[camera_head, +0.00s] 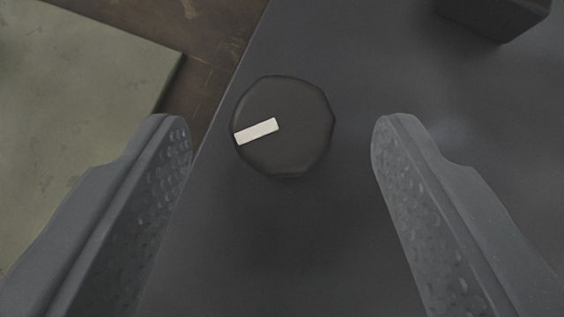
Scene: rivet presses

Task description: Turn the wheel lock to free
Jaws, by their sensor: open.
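The wheel lock looks to be the dark, many-sided knob (295,135) on a dark grey panel (285,245). A white bar mark (256,131) on its face runs from near the middle to the left rim, tilted slightly down to the left. My gripper (281,135) is open and empty. Its two grey, dimpled fingers stand left and right of the knob, with a gap on each side. I cannot tell how far the fingertips are above the panel. No lettering shows around the knob.
A dark block (495,15) sits on the panel at the upper right. The panel's edge runs diagonally on the left. Beyond it are a brown, worn surface (215,40) and a pale green slab (80,90). The panel right of the knob is bare.

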